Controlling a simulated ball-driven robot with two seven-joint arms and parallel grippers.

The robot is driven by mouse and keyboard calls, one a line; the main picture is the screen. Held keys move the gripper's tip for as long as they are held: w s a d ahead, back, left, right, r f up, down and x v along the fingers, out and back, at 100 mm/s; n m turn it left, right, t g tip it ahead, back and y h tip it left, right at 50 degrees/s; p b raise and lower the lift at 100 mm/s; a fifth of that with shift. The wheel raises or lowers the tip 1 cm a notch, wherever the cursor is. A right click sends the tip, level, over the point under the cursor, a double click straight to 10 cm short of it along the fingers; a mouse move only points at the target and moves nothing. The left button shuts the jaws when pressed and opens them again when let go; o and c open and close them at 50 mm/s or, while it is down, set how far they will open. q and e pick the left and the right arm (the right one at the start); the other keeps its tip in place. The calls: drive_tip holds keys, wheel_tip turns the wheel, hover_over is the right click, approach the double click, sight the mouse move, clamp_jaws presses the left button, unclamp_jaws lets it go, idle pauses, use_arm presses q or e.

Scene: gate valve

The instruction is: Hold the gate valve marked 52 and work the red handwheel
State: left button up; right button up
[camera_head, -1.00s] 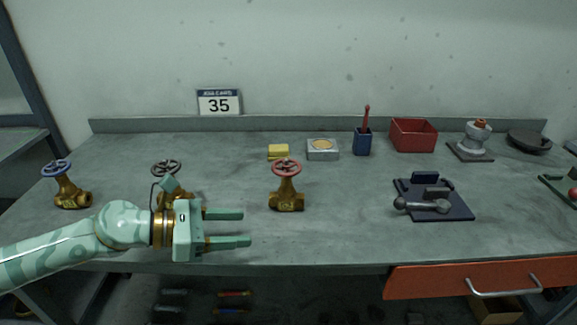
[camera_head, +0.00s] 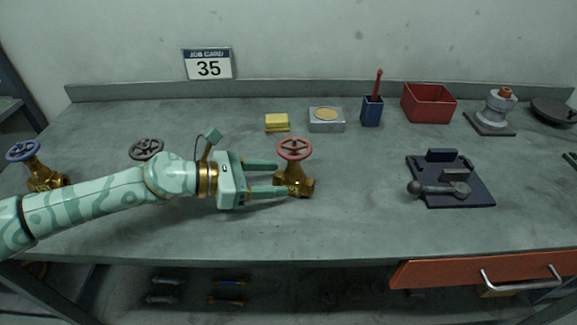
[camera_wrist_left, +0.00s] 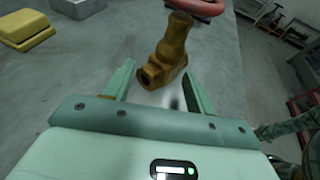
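A brass gate valve (camera_head: 294,181) with a red handwheel (camera_head: 294,149) stands upright on the bench. No number 52 shows on it. My left gripper (camera_head: 282,178) is open, its two fingers pointing right, with the tips at the valve's left side. In the left wrist view the brass body (camera_wrist_left: 164,66) appears between and just beyond the open fingers (camera_wrist_left: 158,84), and part of the red handwheel (camera_wrist_left: 200,6) shows at the top. I cannot tell whether a finger touches the valve. My right gripper is not in view.
A card (camera_head: 208,64) reads 35. A blue-wheeled valve (camera_head: 40,176) stands far left; a dark handwheel (camera_head: 146,149) shows behind my arm. A dark fixture with a lever (camera_head: 450,189) lies right, a yellow block (camera_head: 277,123) behind. A red drawer (camera_head: 430,273) is at the front right.

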use_arm(q)
drive_tip(key=shift+x, duration=1.3)
